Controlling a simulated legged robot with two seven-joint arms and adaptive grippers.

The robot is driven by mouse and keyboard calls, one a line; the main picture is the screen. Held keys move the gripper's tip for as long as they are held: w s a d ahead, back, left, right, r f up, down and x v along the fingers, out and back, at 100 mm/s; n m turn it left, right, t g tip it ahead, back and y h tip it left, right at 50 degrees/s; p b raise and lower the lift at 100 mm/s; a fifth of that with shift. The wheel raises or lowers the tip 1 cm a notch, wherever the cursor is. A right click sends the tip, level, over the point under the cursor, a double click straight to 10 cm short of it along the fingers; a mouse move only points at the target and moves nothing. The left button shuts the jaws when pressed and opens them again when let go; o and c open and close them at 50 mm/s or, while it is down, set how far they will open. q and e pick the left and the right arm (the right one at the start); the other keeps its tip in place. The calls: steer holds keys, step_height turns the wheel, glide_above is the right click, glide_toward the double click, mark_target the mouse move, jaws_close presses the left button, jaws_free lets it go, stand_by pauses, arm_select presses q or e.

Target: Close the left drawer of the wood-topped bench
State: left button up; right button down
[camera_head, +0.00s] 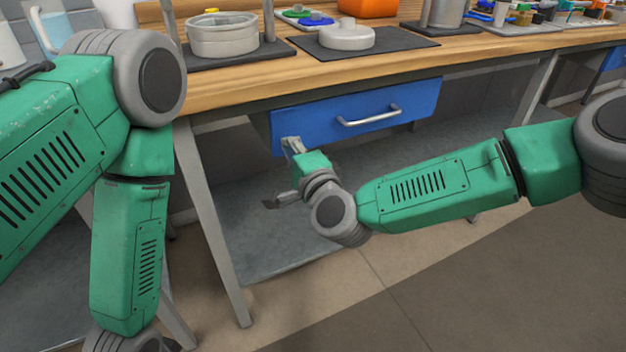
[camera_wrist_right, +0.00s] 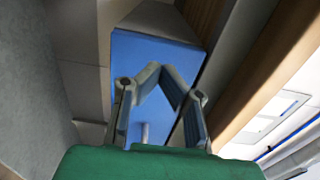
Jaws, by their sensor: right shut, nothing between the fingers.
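The blue left drawer (camera_head: 365,108) hangs under the wood-topped bench (camera_head: 330,82) and has a silver bar handle (camera_head: 368,116). Its front stands out from the bench frame, so it is partly open. My right gripper (camera_head: 291,147) is shut and empty, at the lower left corner of the drawer front. I cannot tell whether it touches. In the right wrist view, the fingers (camera_wrist_right: 160,72) are in front of the blue drawer face (camera_wrist_right: 152,52), and the handle (camera_wrist_right: 145,132) shows between them. My left arm hangs down at the left; its gripper is out of view.
On the benchtop are a round grey pan (camera_head: 222,38), a pale disc (camera_head: 347,38) on a dark mat and an orange box (camera_head: 367,7). A bench leg (camera_head: 215,230) and a low grey shelf (camera_head: 265,240) lie below. The floor in front is clear.

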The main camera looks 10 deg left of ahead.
steer(key=p+v, duration=0.3)
steer(key=v, duration=0.8)
steer(key=s+d+f+n+g+h+p, duration=0.2)
steer(key=s+d+f+n+g, duration=0.3)
steer(key=f, duration=0.3)
steer(key=s+d+f+n+g+h+p, duration=0.1)
steer(key=s+d+f+n+g+p, duration=0.15)
steer(key=s+d+f, duration=0.35)
arm_select(q)
step_height(320, 180, up, 10)
steer(key=p, duration=0.2)
arm_select(e)
steer(key=s+d+f+n+g+h, duration=0.1)
steer(key=s+d+n+g+h, duration=0.1)
steer(key=s+d, duration=0.6)
steer(key=s+d+f+n+g+h, duration=0.2)
steer(key=s+d+g+h, duration=0.2)
steer(key=s+d, duration=0.5)
steer(key=d+h, duration=0.1)
steer(key=d, duration=0.7)
steer(key=shift+s+d+f+h, duration=0.2)
steer(key=shift+s+d+h, duration=0.1)
steer(key=shift+h, duration=0.1)
arm_select(q)
steer(key=shift+d+r, duration=0.2)
steer(key=shift+d, duration=0.05)
arm_select(e)
steer(key=shift+w+d+f+g, duration=0.1)
steer(key=shift+d+f+g, duration=0.05)
steer(key=shift+d+g, duration=0.1)
